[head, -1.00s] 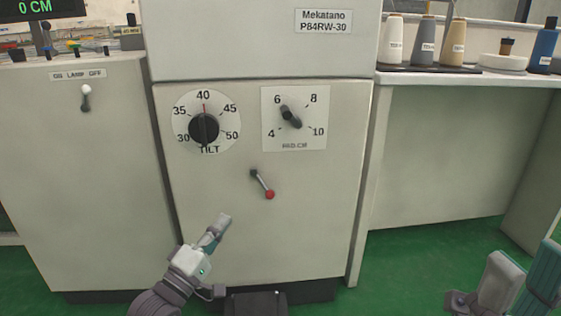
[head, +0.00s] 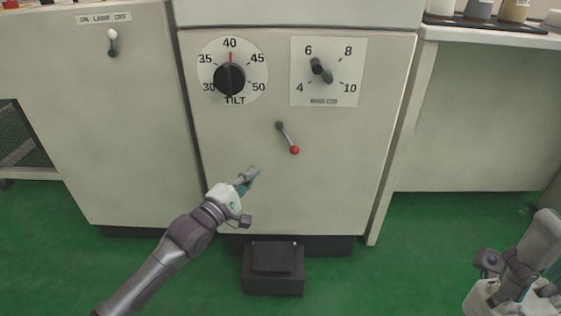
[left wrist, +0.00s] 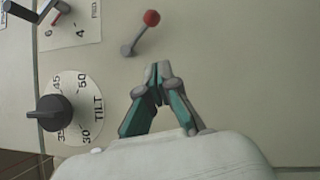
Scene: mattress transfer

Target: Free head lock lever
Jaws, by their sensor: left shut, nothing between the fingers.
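The lock lever (head: 287,138) is on the front panel of the machine head, below the dials. It has a dark pivot, a grey arm and a red ball at its lower right end. It also shows in the left wrist view (left wrist: 141,34). My left gripper (head: 252,174) is shut and empty, below and left of the lever and apart from it. Its closed fingertips (left wrist: 160,66) show just beside the lever's pivot in the left wrist view. My right gripper (head: 515,260) is at the lower right, far from the panel. Its fingers are not clear.
The tilt dial (head: 230,79) points near 40, and the second dial (head: 322,71) points near 6. A lamp switch (head: 112,43) is on the left cabinet. A black pedal box (head: 273,268) is on the green floor below. Spools stand on the right table (head: 480,37).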

